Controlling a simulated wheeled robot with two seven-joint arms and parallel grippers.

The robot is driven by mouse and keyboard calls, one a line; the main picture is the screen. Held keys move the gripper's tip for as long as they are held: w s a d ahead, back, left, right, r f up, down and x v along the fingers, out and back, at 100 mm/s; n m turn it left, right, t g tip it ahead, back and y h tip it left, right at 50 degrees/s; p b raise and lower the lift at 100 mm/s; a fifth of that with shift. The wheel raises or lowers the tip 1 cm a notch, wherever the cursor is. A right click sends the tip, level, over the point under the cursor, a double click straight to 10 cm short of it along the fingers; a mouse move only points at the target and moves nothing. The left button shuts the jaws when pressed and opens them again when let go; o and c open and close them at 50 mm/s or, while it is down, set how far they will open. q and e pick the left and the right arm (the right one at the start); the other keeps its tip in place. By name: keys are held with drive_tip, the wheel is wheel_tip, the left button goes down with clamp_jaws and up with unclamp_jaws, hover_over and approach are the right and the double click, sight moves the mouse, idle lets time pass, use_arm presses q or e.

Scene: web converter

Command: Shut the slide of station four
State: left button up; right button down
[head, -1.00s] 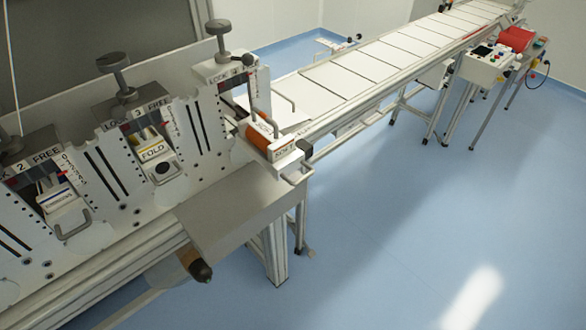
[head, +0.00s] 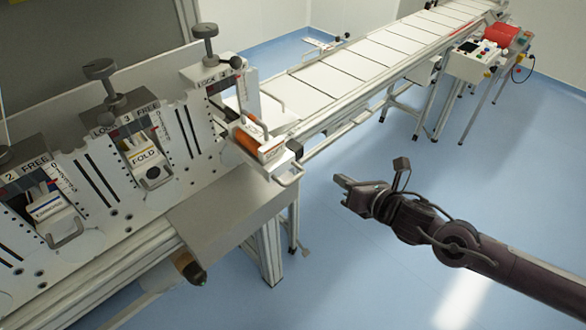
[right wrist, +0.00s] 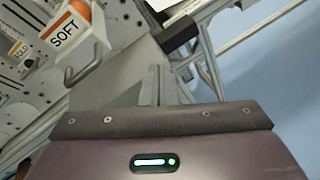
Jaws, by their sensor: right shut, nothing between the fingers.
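Station four (head: 207,76) is the rightmost unit of the white machine row, with a black knob (head: 205,31) on top. Its slide (head: 272,151) sticks out from the panel front and carries an orange roller (head: 246,141). The slide's front has a label, read as "SOFT" in the right wrist view (right wrist: 68,31), and a grey U-shaped handle (right wrist: 88,68). My right gripper (head: 343,182) is shut and empty, to the right of the slide and apart from the handle. Its fingers (right wrist: 150,88) show in the right wrist view. My left gripper is out of view.
Station three with its "FOLD" block (head: 147,162) and station two with its block (head: 47,208) stand to the left. A grey ledge (head: 222,212) juts out below station four. A conveyor (head: 340,75) runs back right to a control box (head: 474,62).

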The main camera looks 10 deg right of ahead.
drive_tip(key=s+a+r+n+y, duration=0.2)
drive_tip(key=s+a+r+n, duration=0.4)
drive_tip(key=s+r+n, duration=0.1)
drive_tip(key=p, duration=0.4)
approach(282, 165)
drive_tip(key=shift+g, duration=0.4)
drive_tip(key=x, duration=0.5)
drive_tip(key=shift+w+d+r, duration=0.15)
drive_tip(key=shift+d+r, duration=0.05)
drive_tip(key=shift+x, duration=0.85)
drive_tip(key=shift+f, duration=0.15)
drive_tip(key=shift+w+a+f+b, duration=0.1)
drive_tip(key=shift+w+a+b, duration=0.25)
drive_tip(key=shift+w+b, duration=0.25)
drive_tip(key=w+a+b, duration=0.3)
drive_tip(key=w+b, duration=0.1)
drive_tip(key=w+a+b, duration=0.4)
drive_tip(key=w, duration=0.1)
drive_tip(key=w+a+b, duration=0.3)
drive_tip(key=w+b, duration=0.1)
drive_tip(key=w, duration=0.1)
drive_tip(key=shift+w+a, duration=0.2)
drive_tip(key=shift+a, duration=0.1)
drive_tip(key=shift+w+a+r+b, duration=0.1)
drive_tip(key=shift+w+r+b, duration=0.2)
drive_tip(key=shift+b, duration=0.1)
